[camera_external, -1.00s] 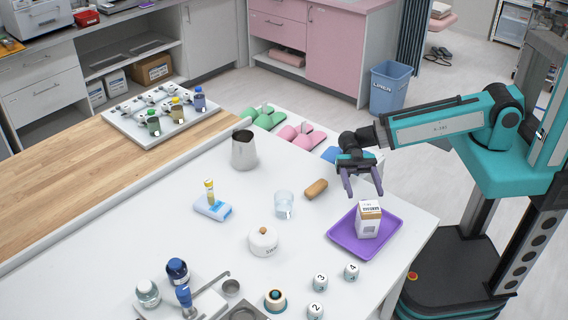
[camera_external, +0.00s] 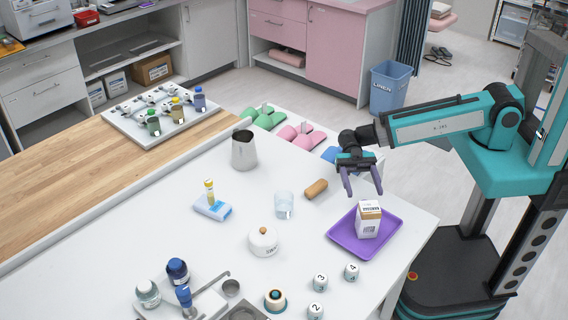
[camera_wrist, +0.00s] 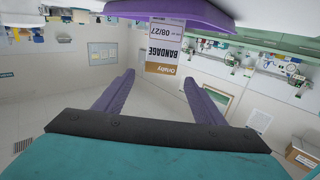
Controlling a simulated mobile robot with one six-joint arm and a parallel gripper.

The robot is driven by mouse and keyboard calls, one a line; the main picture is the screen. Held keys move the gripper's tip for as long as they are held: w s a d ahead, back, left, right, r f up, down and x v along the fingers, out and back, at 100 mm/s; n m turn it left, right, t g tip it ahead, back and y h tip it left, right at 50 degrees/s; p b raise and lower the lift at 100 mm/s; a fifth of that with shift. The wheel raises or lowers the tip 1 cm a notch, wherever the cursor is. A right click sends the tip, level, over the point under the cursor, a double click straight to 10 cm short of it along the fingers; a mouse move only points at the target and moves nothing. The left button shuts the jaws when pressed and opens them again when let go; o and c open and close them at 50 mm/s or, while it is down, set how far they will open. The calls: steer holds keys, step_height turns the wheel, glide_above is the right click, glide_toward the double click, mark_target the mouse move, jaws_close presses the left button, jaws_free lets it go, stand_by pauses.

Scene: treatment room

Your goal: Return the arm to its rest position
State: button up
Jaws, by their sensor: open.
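My arm reaches in from the right over the white table. My gripper (camera_external: 363,192) is open and empty, its purple fingers pointing down above the far edge of the purple tray (camera_external: 343,241). A white bandage box (camera_external: 368,221) with a tan top stands upright in the tray, just below and apart from the fingers. In the wrist view the two fingers (camera_wrist: 160,92) are spread with nothing between them. The box (camera_wrist: 166,42) and part of the purple tray (camera_wrist: 190,10) show upside down at the top.
A brown roll (camera_external: 316,189), a glass (camera_external: 284,206), a metal jug (camera_external: 244,152) and a lidded white pot (camera_external: 263,242) stand left of my gripper. Numbered white jars (camera_external: 320,283) are at the front. A blue linen bin (camera_external: 389,88) stands on the floor behind.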

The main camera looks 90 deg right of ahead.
steer(key=s+d+f+m+h+p, duration=0.15)
steer(key=d+m+h+p, duration=0.35)
steer(key=d, duration=0.6)
steer(key=s+d+f+m+h+p, duration=0.1)
steer(key=s+d+m+h+p, duration=0.15)
steer(key=d+p, duration=0.6)
steer(key=s+a+f+m+g+h+b, duration=0.1)
steer(key=s+f+m+h+b, duration=0.2)
steer(key=s+f, duration=0.4)
steer(key=s+a+f+m+g+h+b, duration=0.1)
steer(key=s+f, duration=0.5)
steer(key=f, duration=1)
steer(key=s+a+f+m+g+h+b, duration=0.1)
steer(key=s+f+m+g+h+b, duration=0.2)
steer(key=s+f+m+h+b, duration=0.3)
steer(key=w+x, duration=0.1)
steer(key=x, duration=0.5)
steer(key=shift+a, duration=0.2)
